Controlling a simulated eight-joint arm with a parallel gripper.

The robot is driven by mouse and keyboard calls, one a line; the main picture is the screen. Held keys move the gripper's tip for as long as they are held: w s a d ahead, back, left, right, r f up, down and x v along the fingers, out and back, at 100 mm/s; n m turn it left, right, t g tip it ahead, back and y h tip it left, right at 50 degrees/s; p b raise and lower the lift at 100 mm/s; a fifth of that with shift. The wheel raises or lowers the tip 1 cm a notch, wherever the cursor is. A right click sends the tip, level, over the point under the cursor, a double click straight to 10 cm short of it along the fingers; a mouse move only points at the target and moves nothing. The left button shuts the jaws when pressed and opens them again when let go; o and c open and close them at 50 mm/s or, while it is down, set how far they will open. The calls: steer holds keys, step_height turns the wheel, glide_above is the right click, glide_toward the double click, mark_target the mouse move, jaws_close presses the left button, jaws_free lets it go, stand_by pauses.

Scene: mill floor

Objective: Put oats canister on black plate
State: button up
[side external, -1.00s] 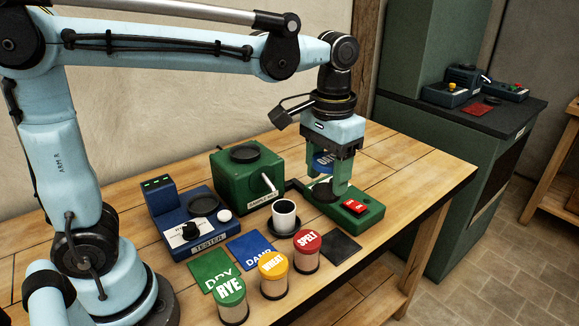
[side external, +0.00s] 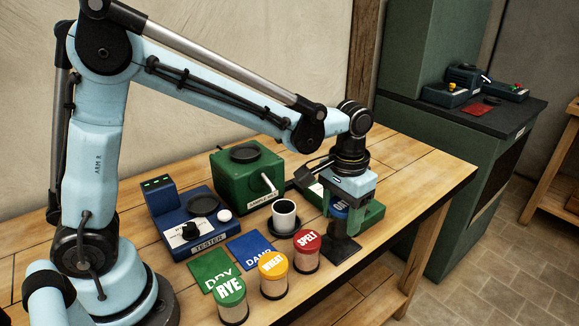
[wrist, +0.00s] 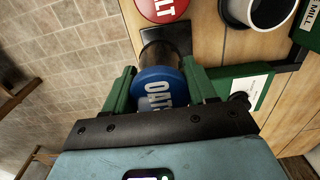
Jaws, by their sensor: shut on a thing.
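My gripper (side external: 346,218) is shut on the oats canister (side external: 340,211), which has a blue lid and a dark body. In the wrist view, the OATS lid (wrist: 160,92) sits between my green fingers (wrist: 158,72). The canister is upright above or on the black plate (side external: 343,252), a flat dark square at the front edge of the table. A part of the plate shows beyond the canister in the wrist view (wrist: 152,39). The canister's base is mostly hidden, and I cannot tell if it touches the plate.
The red-lidded spelt canister (side external: 307,248) stands close to the left of the plate. Wheat (side external: 273,274) and rye (side external: 231,298) canisters stand further left. A white cup (side external: 284,214) is behind.

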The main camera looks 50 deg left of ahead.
mark_target(339, 227)
steer(key=shift+w+a+f, duration=0.45)
steer(key=shift+w+a, duration=0.1)
steer(key=shift+f, duration=2.05)
steer(key=o, duration=1.2)
steer(key=shift+f, duration=0.15)
